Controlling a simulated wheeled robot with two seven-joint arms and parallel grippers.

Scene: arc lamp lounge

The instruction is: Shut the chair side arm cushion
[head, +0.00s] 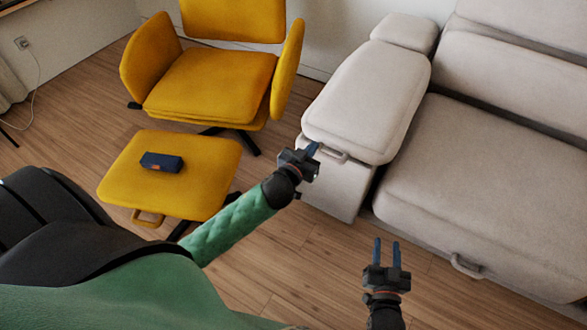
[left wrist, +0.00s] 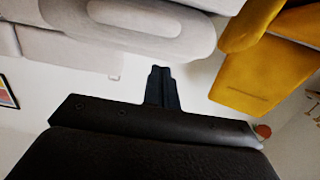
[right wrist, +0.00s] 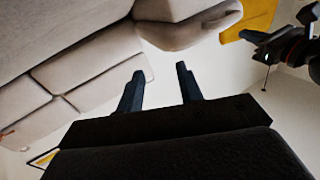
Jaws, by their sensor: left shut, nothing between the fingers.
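The chair side arm cushion (head: 370,95) is the pale padded top of the sofa arm nearest the yellow chair, with a small handle (head: 336,156) on its front edge. It seems tilted up a little above its base (head: 328,188), but I cannot tell how far. My left gripper (head: 313,149) is shut and empty, close to the handle; contact is unclear. In the left wrist view, its closed fingers (left wrist: 161,72) point toward the rounded cushion (left wrist: 130,45). My right gripper (head: 387,245) is open and empty above the floor in front of the sofa; its spread fingers (right wrist: 160,85) show in the right wrist view.
The sofa seat (head: 480,180), with a front handle (head: 466,266), is right of the arm. A yellow armchair (head: 210,82) stands at the back left. A yellow footstool (head: 205,160) before it holds a dark blue box (head: 161,162). Wooden floor (head: 310,250) is clear between.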

